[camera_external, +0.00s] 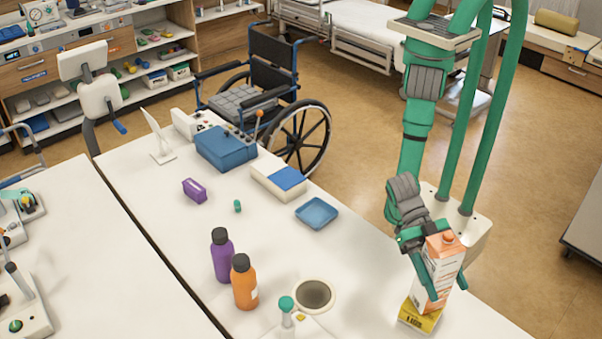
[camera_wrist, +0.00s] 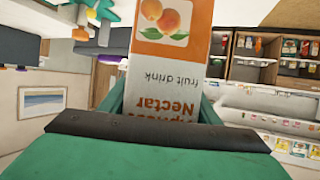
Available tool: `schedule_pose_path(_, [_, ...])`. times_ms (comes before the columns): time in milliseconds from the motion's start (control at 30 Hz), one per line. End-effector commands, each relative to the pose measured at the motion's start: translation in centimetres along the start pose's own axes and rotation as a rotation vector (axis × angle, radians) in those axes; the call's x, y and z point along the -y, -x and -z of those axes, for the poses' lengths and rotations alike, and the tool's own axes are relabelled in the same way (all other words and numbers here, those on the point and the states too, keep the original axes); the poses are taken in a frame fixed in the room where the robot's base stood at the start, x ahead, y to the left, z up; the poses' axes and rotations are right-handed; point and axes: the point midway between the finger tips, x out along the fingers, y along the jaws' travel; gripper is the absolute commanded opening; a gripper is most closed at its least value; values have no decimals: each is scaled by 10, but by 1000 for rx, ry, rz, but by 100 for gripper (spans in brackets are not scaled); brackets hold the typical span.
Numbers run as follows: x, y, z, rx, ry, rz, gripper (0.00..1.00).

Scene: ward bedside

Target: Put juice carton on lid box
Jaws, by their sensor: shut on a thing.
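The juice carton (camera_external: 443,262) is orange and white with an orange cap. It is nearly upright between the green fingers of my gripper (camera_external: 446,287), which is shut on it. In the wrist view its printed face, with fruit and "Nectar", stands between my fingers (camera_wrist: 160,105). The carton's bottom is at a yellow box (camera_external: 420,318) near the table's right edge; I cannot tell whether they touch. A white box with a blue lid part (camera_external: 268,184) lies farther back on the table. A larger blue box (camera_external: 225,150) is behind it. I cannot tell for certain which is the lid box.
A blue tray (camera_external: 317,215), a round dark-centred dish (camera_external: 331,294), purple (camera_external: 223,262) and orange (camera_external: 244,289) bottles and a purple pack (camera_external: 194,192) are on the white table. A wheelchair (camera_external: 270,90) stands behind it. Bare table lies between the tray and the carton.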

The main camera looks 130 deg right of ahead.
Motion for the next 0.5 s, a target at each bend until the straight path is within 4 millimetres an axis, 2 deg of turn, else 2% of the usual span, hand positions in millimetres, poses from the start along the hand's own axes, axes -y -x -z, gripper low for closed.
schedule_pose_path(267, [0,0,0,-4,1,-1,0])
schedule_pose_path(300, [0,-1,-3,1,0,0,61])
schedule_pose_path(367, [0,-1,-2,1,0,0,75])
schedule_pose_path(500, [0,-1,-2,0,0,0,75])
